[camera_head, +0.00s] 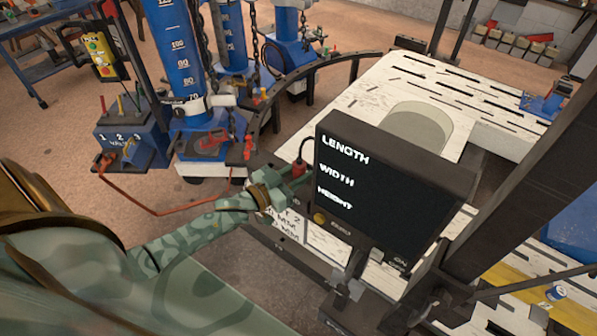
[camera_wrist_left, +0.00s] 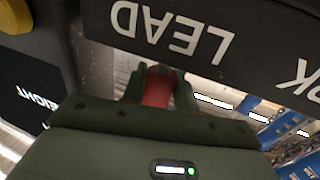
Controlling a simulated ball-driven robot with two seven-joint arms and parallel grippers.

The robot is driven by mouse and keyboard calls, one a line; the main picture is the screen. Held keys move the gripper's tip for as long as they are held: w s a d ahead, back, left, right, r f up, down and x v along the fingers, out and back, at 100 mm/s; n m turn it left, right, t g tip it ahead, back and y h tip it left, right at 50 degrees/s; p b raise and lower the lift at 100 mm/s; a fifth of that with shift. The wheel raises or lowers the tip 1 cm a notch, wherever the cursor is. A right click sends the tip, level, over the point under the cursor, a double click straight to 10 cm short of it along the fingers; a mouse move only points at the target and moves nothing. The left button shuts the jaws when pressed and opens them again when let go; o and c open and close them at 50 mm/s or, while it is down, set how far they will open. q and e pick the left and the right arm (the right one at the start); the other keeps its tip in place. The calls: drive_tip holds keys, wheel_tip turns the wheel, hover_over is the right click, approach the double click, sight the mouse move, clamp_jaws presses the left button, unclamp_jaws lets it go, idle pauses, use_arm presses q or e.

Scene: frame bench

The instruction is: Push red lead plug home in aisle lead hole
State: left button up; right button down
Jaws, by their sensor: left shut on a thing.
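My left gripper (camera_head: 280,186) reaches in from the left on a camouflage-green arm, beside the left edge of the black display unit (camera_head: 385,190). It is shut on the red lead plug (camera_head: 299,168), whose top shows above the fingers with a dark cable looping from it. In the left wrist view, the red plug (camera_wrist_left: 157,87) sits between the two green fingers (camera_wrist_left: 158,90), close to a dark panel (camera_wrist_left: 200,40) lettered LEAD. The hole is hidden, so I cannot tell how deep the plug sits. My right gripper is not in view.
The display unit reads LENGTH, WIDTH and HEIGHT. A white slotted bench top (camera_head: 375,95) lies behind it, bordered by a dark curved rail (camera_head: 310,75). Blue cylinders (camera_head: 175,50) and a blue valve box (camera_head: 130,140) stand left. A dark post (camera_head: 520,150) rises right.

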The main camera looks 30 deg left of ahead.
use_arm(q)
drive_tip(key=shift+f+b, duration=0.95)
drive_tip(key=shift+f, duration=0.35)
drive_tip(key=o, duration=1.1)
drive_tip(key=shift+c, duration=0.2)
drive_tip(key=v, duration=1.6)
drive_tip(key=shift+s+a+b, duration=0.15)
drive_tip(key=shift+s+b, duration=0.05)
drive_tip(key=shift+b, duration=0.1)
